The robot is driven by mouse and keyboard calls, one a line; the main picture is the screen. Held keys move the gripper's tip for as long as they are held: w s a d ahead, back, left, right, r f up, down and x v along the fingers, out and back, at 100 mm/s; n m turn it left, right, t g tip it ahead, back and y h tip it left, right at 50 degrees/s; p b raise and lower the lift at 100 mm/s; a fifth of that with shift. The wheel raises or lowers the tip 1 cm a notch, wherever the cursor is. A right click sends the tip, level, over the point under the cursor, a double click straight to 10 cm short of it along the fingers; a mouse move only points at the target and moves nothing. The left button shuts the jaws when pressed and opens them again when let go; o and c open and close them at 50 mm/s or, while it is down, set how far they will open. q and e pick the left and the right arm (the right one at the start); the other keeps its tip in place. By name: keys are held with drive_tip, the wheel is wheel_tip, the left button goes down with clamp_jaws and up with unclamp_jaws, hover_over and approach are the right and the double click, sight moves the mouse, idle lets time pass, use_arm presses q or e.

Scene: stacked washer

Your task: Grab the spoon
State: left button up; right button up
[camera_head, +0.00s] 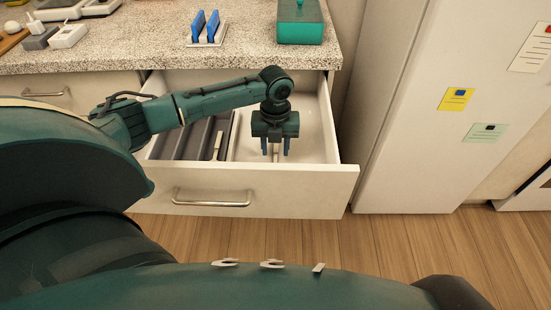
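An open drawer (262,190) under the counter holds a dark grey cutlery tray (190,140) on its left side. My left gripper (275,150) points down into the right part of the drawer, right of the tray. Its two blue-tipped fingers are apart. A thin, pale beige piece (276,153) shows between them; it may be the spoon, but it is too small and covered to be sure. I cannot tell whether the fingers touch it. Another thin, light piece (218,145) lies in the tray's right slot. My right gripper is out of view.
The speckled counter (140,45) above the drawer carries a blue-slatted rack (206,28) and a green box (299,22). A white fridge (420,130) with notes stands to the right. The drawer's right floor looks mostly clear.

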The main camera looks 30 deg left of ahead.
sight(276, 156)
use_arm(q)
wheel_tip(276, 156, down, 2)
drive_tip(key=shift+f, duration=0.1)
clamp_jaws()
idle(0.4)
